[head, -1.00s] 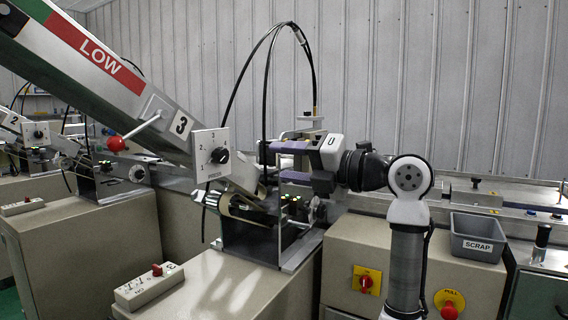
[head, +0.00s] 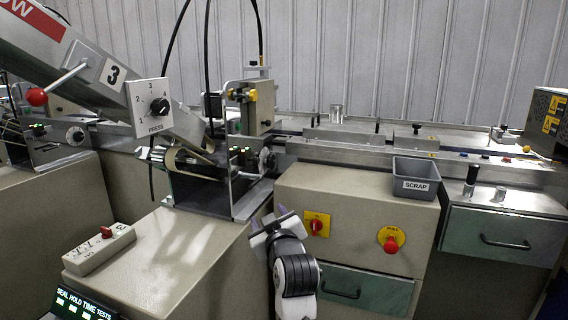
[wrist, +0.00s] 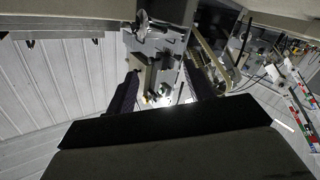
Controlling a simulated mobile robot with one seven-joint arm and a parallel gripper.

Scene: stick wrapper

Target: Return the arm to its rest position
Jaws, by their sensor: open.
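My gripper (head: 269,217) is low in the middle of the head view, in front of the beige cabinet and below the wrapper station. Its purple-tipped fingers point up and are apart, with nothing between them. My arm is folded, with its white and black wrist joint below the gripper. In the wrist view the two dark fingers of my gripper (wrist: 163,95) stand apart, and machine parts show beyond the gap. The rest of my arm is out of the head view.
The wrapper station (head: 215,190) with a numbered press dial (head: 158,106) stands behind and above my gripper. A grey scrap bin (head: 415,178) sits to the right. A red knob (head: 391,239) and a yellow switch plate (head: 317,224) are close on the cabinet front.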

